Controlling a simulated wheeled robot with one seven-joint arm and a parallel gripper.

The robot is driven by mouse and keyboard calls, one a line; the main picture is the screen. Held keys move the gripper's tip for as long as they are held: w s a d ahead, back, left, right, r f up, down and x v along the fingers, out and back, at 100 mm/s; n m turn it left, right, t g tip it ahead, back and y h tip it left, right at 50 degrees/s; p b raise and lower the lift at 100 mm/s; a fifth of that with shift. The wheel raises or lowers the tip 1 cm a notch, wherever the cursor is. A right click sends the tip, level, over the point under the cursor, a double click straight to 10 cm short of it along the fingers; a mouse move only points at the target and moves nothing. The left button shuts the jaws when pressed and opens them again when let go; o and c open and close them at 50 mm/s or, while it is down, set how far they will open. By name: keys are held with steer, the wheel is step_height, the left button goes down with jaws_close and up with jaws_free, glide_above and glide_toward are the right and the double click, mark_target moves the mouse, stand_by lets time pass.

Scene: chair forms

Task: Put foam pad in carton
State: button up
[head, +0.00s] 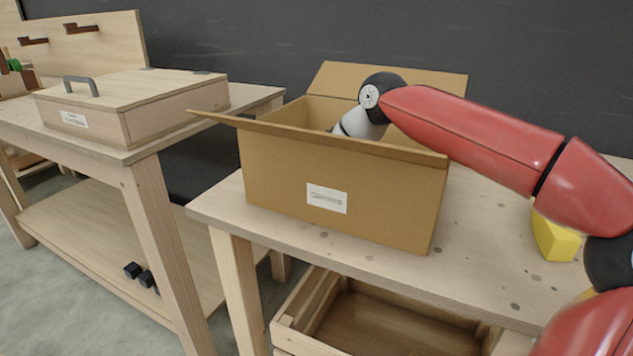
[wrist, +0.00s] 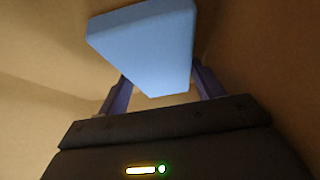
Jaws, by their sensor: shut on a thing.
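The carton (head: 340,200) is an open brown cardboard box with a white label, standing on the wooden table with its flaps spread. My red arm reaches over its right side and its end goes down inside, so the front wall hides my gripper in the head view. In the wrist view my gripper (wrist: 160,88) is shut on the foam pad (wrist: 148,42), a light blue block between the two dark blue fingers. Brown carton walls surround the pad there. I cannot tell whether the pad touches the carton floor.
A yellow block (head: 555,237) sits on the table (head: 480,270) to the right, partly behind my arm. A wooden crate (head: 380,325) is below the table. A lidded wooden box (head: 130,105) with a grey handle stands on the bench at left.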

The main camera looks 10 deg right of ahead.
steer(key=shift+f, duration=0.15)
steer(key=o, duration=0.8)
steer(key=shift+c, duration=0.2)
steer(key=v, duration=1.2)
